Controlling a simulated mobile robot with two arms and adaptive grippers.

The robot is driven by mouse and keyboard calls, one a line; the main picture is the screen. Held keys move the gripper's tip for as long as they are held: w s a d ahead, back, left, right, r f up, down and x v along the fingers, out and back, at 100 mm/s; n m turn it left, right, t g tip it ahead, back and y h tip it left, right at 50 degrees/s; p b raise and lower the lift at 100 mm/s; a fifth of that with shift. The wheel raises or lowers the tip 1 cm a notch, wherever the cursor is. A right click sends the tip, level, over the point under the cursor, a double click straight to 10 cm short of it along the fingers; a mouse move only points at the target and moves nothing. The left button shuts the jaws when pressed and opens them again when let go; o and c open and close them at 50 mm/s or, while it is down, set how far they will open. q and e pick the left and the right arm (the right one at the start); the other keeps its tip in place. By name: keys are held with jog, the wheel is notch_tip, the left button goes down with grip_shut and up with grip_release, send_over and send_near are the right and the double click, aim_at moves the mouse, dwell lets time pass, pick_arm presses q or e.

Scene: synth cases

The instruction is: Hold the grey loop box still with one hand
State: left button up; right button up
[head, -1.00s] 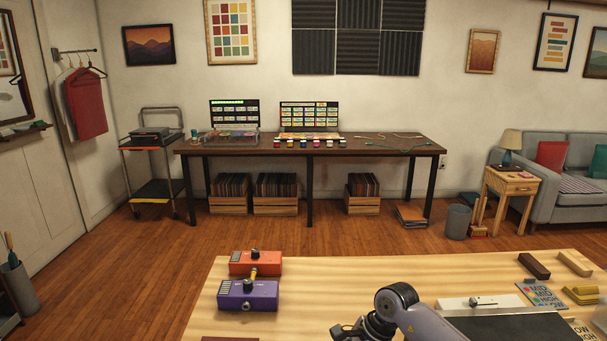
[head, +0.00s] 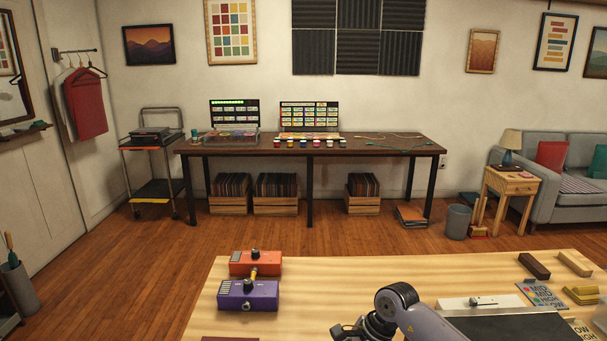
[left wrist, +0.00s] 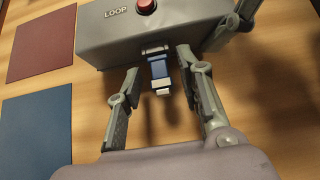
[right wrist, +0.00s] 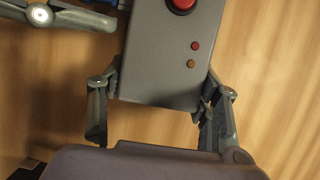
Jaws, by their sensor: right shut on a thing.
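The grey loop box (left wrist: 135,32), marked LOOP with a red button, fills the top of the left wrist view. It also shows in the right wrist view (right wrist: 165,55), between the fingers of my right gripper (right wrist: 162,82), which is shut on it. My left gripper (left wrist: 159,66) is open, with a blue and white plug (left wrist: 160,72) between its fingers and clear of both. The plug is at the box's side; I cannot tell how deep it sits. The box is hidden in the head view.
A dark red mat (left wrist: 40,45) and a blue mat (left wrist: 37,130) lie beside the box. On the table, an orange pedal (head: 255,263) and a purple pedal (head: 247,295) stand at left. Small blocks and cards lie at right.

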pick_arm(q)
jog(key=shift+o, duration=0.4)
jog(key=shift+s+r, duration=0.1)
jog(key=shift+s, duration=0.05)
jog(key=v, duration=1.1)
jog(key=shift+s+r, duration=0.25)
jog(key=shift+s, duration=0.05)
jog(key=x, duration=0.2)
jog(key=shift+w+f, duration=0.2)
jog(key=shift+f, duration=0.05)
jog(key=shift+c, duration=0.6)
jog(key=shift+x, duration=4.75)
grip_shut()
